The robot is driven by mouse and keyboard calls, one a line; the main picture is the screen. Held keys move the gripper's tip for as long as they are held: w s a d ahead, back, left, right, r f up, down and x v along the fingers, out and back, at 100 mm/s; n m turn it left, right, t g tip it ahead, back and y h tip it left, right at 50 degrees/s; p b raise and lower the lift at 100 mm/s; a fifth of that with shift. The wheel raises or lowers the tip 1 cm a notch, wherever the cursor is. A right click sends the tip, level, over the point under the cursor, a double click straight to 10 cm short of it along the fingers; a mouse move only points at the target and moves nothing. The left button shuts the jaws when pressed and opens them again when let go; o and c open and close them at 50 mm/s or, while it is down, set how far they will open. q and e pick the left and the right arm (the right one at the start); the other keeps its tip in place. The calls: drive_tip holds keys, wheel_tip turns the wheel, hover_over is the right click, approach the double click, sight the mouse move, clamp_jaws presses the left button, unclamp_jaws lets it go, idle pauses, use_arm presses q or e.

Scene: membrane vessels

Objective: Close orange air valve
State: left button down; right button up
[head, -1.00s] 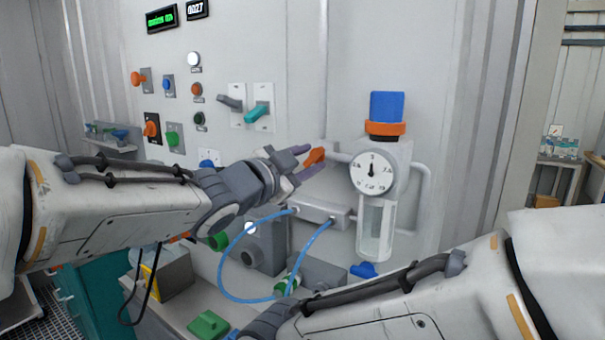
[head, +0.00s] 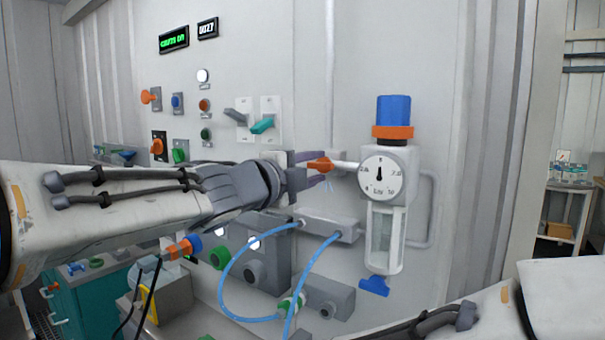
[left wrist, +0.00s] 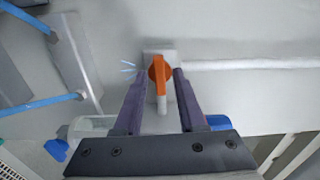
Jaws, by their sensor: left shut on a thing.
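The orange air valve handle (head: 320,164) sits on the wall at the left end of a short pale pipe, left of the round gauge (head: 381,174). In the left wrist view the handle (left wrist: 160,75) stands upright in the picture, crosswise to the white pipe (left wrist: 240,64). My left gripper (head: 318,168) has its two purple fingers on either side of the handle and is shut on it. The fingers also show in the left wrist view (left wrist: 160,85). Of my right arm only the forearm shows at the lower right; its gripper is out of the head view.
A blue-and-orange regulator knob (head: 393,117) tops the gauge unit, with a clear bowl (head: 384,236) below. Blue hoses (head: 236,265) loop under my left gripper. Grey and teal levers (head: 262,125) and several buttons are on the wall to the left.

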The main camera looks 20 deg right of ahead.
use_arm(q)
drive_tip(key=shift+f+m, duration=0.1)
drive_tip(key=shift+m, duration=0.2)
idle(0.4)
drive_tip(key=c, duration=0.9)
unclamp_jaws()
drive_tip(key=shift+o, duration=0.2)
drive_tip(key=v, duration=1)
drive_tip(key=shift+a, duration=0.2)
drive_tip(key=shift+s, duration=0.15)
